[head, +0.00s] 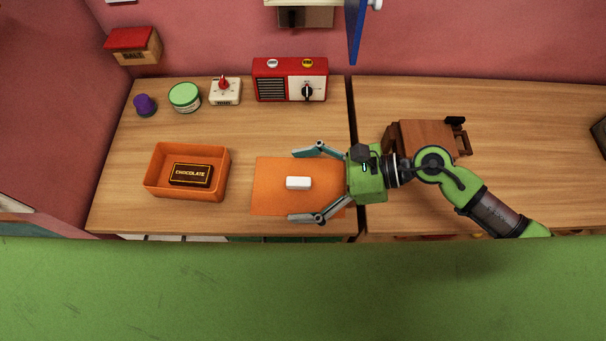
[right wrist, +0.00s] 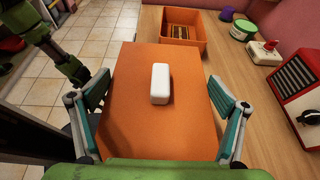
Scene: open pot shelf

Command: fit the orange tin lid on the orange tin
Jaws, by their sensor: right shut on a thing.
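The orange tin (head: 222,185) stands open on the left part of the counter with a dark chocolate bar (head: 190,174) in it. It also shows at the top of the right wrist view (right wrist: 201,44). The orange tin lid (head: 275,204) is a flat rectangle with a white block-shaped knob (head: 298,183). It is to the right of the tin, apart from it. My right gripper (head: 305,184) is shut on the lid, one finger at each long edge. In the right wrist view the lid (right wrist: 140,125) looks level and overlaps the counter's front edge. My left gripper is not clearly seen.
Behind the tin stand a purple item (head: 145,105), a green-lidded tub (head: 184,97), a white timer-like box (head: 225,93) and a red radio (head: 277,80). A brown wooden object (head: 425,137) is at the right. Counter between tin and lid is clear. A blue panel (head: 355,30) hangs above.

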